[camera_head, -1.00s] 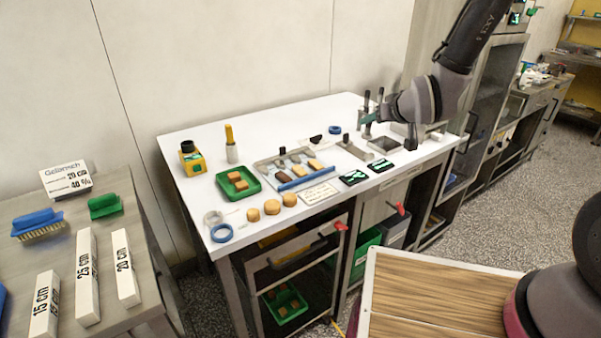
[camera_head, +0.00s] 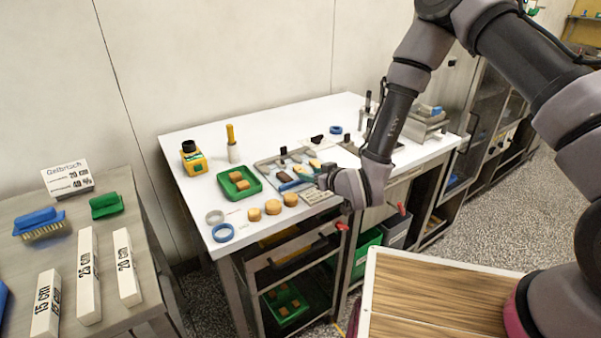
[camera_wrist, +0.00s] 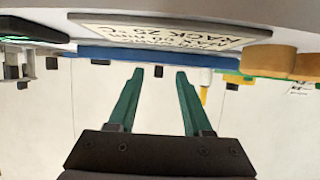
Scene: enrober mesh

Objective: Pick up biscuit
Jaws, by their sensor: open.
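Several round tan biscuits stand near the front edge of the white table: a left one (camera_head: 254,214), a middle one (camera_head: 272,207) and a right one (camera_head: 290,199). Rectangular biscuits (camera_head: 239,183) lie in a green tray (camera_head: 254,191) behind them. My gripper (camera_head: 322,180) is over the table's front part, to the right of the round biscuits. In the wrist view my gripper (camera_wrist: 159,73) has its green fingers apart with nothing between them. That view looks upside down; round biscuits (camera_wrist: 268,61) show at its upper right, apart from the fingers.
A label card (camera_wrist: 170,30) lies at the front edge.

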